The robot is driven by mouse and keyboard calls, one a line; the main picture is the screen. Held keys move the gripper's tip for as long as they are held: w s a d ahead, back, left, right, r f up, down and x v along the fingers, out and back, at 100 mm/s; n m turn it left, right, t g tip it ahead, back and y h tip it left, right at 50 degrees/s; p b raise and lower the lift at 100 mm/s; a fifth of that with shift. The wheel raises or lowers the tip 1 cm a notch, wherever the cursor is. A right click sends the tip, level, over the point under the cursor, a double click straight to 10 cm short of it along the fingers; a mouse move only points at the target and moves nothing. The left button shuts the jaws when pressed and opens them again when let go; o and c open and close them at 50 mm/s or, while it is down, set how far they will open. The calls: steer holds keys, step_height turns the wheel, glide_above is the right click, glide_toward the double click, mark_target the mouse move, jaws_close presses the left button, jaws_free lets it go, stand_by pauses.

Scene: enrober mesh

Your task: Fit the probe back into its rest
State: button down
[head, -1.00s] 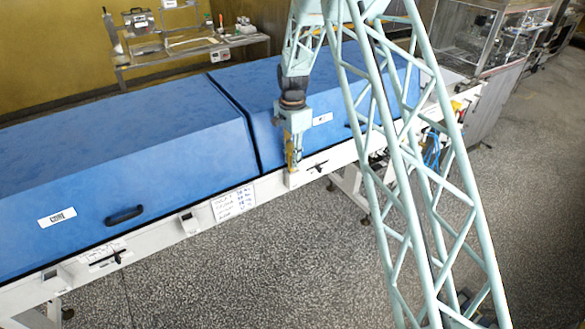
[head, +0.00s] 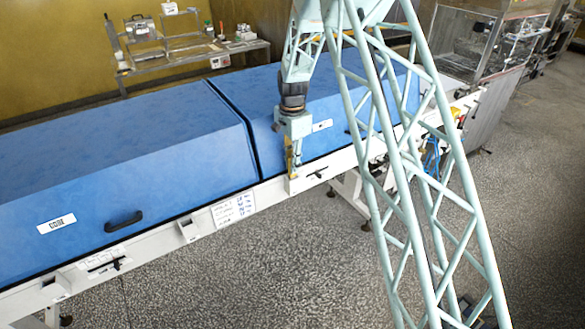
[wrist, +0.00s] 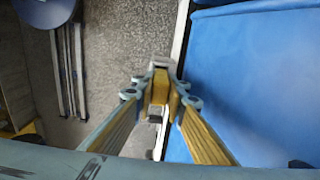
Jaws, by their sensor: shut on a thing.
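My gripper (head: 292,165) is over the white front rail of the blue-hooded machine, at the right-hand hood. In the wrist view its two fingers (wrist: 160,92) are shut on a yellow-orange piece (wrist: 160,84), which I take to be the probe. A small pale block (head: 292,185) on the rail sits directly below the fingertips and looks like the rest. I cannot tell whether the probe is inside it or just above it. The fingers hide most of the probe, and its lower end does not show clearly.
Blue hoods (head: 130,150) rise just behind the white rail (head: 155,250). A black lever (head: 316,175) is to the right of the gripper, and a small rail bracket (head: 188,230) is to the left. Speckled floor in front is open. A bench (head: 190,50) stands behind.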

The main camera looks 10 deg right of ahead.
steer(key=shift+r+b, duration=0.35)
steer(key=shift+r, duration=4.55)
steer(key=shift+a, duration=0.1)
